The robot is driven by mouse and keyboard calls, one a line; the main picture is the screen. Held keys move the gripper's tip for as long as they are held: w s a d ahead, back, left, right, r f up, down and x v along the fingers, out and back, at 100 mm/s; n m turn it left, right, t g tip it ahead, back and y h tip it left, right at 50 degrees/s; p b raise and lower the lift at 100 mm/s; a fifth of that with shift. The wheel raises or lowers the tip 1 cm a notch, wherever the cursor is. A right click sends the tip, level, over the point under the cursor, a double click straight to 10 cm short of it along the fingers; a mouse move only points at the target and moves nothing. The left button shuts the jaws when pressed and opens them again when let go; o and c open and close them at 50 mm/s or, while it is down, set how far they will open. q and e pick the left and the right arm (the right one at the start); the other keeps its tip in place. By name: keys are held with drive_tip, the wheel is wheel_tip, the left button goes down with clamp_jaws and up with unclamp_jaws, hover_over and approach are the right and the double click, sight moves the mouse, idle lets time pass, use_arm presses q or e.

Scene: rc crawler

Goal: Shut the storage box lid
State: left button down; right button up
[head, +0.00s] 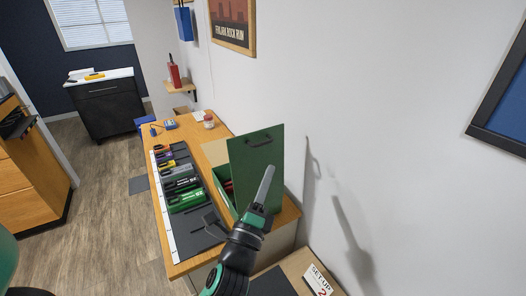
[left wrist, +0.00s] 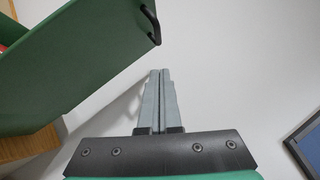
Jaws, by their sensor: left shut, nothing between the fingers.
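The green storage box (head: 222,183) stands on the wooden bench with its lid (head: 252,165) raised about upright. The lid has a dark handle (head: 261,142) near its upper edge. Part of some red contents shows inside the box. My left gripper (head: 268,169) is shut and empty, with its fingers pointing up by the right part of the lid. In the left wrist view the shut fingers (left wrist: 160,72) are apart from the lid (left wrist: 75,65), which is at upper left with its handle (left wrist: 151,25) at the edge. My right gripper is not in view.
The wooden bench (head: 173,262) carries a dark mat with several colored packs and tools left of the box. The white wall (head: 370,110) is close on the right. A lower surface with a "SET-UP 2" card (head: 318,279) is at the bottom right.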

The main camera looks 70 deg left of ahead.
sight(263, 156)
use_arm(q)
drive_tip(key=shift+w+a+r+p, duration=0.15)
drive_tip(key=shift+a+r+p, duration=0.25)
drive_tip(key=shift+a, duration=0.4)
drive_tip(key=shift+w+a+r+p, duration=0.1)
drive_tip(key=shift+a+r+p, duration=0.15)
drive_tip(key=shift+a+r, duration=0.35)
drive_tip(key=shift+w+a+r+p, duration=0.15)
drive_tip(key=shift+a+r+p, duration=0.15)
drive_tip(key=shift+a, duration=0.65)
